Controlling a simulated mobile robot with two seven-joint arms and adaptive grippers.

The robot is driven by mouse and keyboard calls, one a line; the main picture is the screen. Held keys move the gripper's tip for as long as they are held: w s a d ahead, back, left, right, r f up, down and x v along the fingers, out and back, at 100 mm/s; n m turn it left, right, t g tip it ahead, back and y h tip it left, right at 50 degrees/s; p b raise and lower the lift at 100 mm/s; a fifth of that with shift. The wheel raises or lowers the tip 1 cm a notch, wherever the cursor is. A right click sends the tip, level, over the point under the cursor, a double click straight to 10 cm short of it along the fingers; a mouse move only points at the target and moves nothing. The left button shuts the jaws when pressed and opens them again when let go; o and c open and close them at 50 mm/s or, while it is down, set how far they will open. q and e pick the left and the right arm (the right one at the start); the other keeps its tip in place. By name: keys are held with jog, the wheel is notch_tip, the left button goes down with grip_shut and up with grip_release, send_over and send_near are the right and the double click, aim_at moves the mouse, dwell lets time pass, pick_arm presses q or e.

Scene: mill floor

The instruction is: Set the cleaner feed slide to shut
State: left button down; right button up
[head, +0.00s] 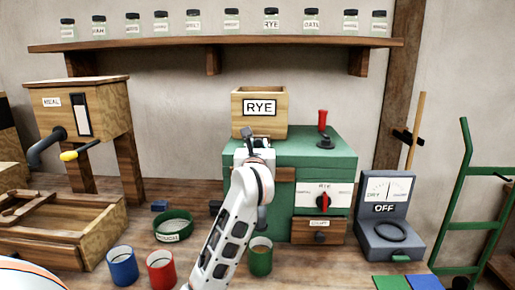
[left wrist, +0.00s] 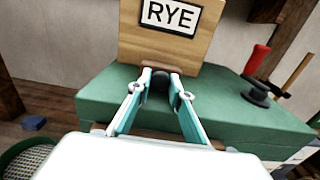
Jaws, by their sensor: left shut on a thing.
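The green cleaner (head: 305,150) stands on the bench with a wooden hopper (head: 259,104) labelled RYE on top. The hopper also shows in the left wrist view (left wrist: 130,45). At the hopper's foot is a small dark knob (left wrist: 160,81), seemingly the feed slide's. My left gripper (left wrist: 161,88) has its two fingertips closed on this knob from either side. In the head view my left gripper (head: 256,138) and arm cover the front of the hopper's base. The slide itself is mostly hidden, so I cannot tell its position. My right gripper is not in view.
A red-handled lever (head: 322,121) stands on the cleaner's top right. A red selector (head: 323,202) is on its front. Blue (head: 122,268), red (head: 161,270) and green (head: 260,260) cups and a sieve (head: 174,228) sit in front. A grey meter (head: 389,215) reads OFF at right.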

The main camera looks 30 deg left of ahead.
aim_at(258, 144)
pick_arm(q)
jog(key=x, duration=0.3)
jog(key=shift+w+a+f, duration=0.1)
jog(key=shift+w+a, duration=0.1)
jog(key=shift+w, duration=0.05)
jog(key=shift+r, duration=0.25)
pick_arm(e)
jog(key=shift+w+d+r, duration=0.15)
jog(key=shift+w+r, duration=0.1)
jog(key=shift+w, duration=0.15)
pick_arm(q)
jog(key=c, duration=2)
grip_release()
jog(key=shift+o, duration=0.8)
jog(key=shift+w+f, duration=0.15)
jog(key=v, duration=1.2)
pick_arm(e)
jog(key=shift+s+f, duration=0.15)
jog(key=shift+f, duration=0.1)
